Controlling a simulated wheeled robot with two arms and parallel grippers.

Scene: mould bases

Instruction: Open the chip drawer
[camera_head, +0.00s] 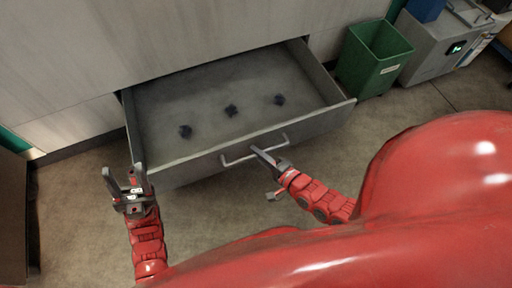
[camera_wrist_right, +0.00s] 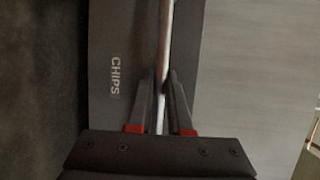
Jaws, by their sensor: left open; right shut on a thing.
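The chip drawer (camera_head: 175,100) is a grey drawer pulled well out of the pale cabinet front, with three small dark pieces on its floor. Its front panel carries a bar handle (camera_head: 238,160), and the label "CHIPS" shows in the right wrist view on the drawer front (camera_wrist_right: 111,105). My right gripper (camera_head: 266,160) is shut on the handle, and in the right wrist view the handle bar (camera_wrist_right: 166,50) runs between its two fingers. My left gripper (camera_head: 124,178) is open and empty, in front of the drawer's left end, apart from it.
A green bin (camera_head: 374,58) stands on the floor right of the drawer. A grey machine (camera_head: 436,42) with a small lit display is beyond it. A dark brown piece (camera_head: 12,215) stands at the left edge. The floor in front of the drawer is clear.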

